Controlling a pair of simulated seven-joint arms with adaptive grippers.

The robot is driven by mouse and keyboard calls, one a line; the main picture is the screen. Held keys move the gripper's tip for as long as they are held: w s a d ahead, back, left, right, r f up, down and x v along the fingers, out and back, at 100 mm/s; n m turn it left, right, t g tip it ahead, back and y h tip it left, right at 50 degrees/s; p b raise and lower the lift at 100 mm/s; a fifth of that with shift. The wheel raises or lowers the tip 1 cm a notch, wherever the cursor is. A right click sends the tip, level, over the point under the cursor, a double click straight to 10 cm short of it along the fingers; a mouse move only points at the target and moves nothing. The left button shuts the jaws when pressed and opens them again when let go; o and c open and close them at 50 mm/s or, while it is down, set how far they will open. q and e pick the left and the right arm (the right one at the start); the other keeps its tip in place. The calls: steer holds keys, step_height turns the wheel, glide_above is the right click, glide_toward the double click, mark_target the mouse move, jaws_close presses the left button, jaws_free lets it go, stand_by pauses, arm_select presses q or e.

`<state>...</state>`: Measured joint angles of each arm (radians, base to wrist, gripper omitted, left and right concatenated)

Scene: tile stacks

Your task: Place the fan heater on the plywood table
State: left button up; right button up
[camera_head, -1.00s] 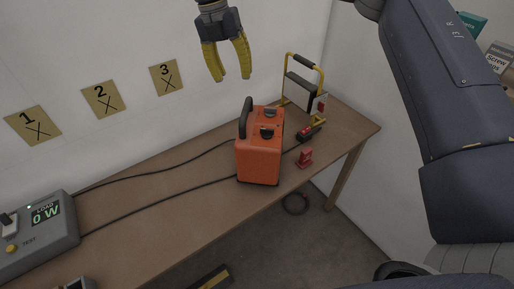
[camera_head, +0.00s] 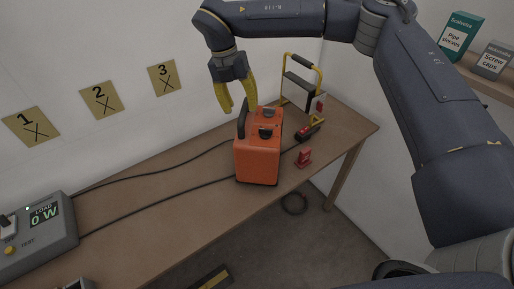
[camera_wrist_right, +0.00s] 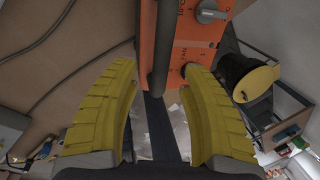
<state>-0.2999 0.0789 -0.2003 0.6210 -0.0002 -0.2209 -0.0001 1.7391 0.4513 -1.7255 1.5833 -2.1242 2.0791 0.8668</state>
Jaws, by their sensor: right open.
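The fan heater (camera_head: 258,160), an orange box with a dark handle and dark knobs, stands upright on the brown wooden table (camera_head: 150,225), near its right part. My right gripper (camera_head: 240,110) is open, pointing down just above the heater's handle. In the right wrist view the handle runs between the yellow fingers of the gripper (camera_wrist_right: 157,66), with a gap on both sides. The heater's orange face (camera_wrist_right: 190,35) with a knob shows behind it. Nothing is held. My left gripper is not in view.
A yellow-framed work lamp (camera_head: 300,90) stands behind the heater, with a red plug piece (camera_head: 304,157) beside it. A grey load meter (camera_head: 40,235) sits at the left. Dark cables (camera_head: 160,207) cross the table. Numbered cards (camera_head: 100,103) hang on the wall.

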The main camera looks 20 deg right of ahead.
mark_target(242, 111)
steer(key=f, duration=0.3)
steer(key=shift+s+d+f, duration=0.2)
steer(key=shift+d, duration=0.1)
steer(key=shift+c, duration=0.4)
jaws_close()
steer(key=shift+r, duration=0.1)
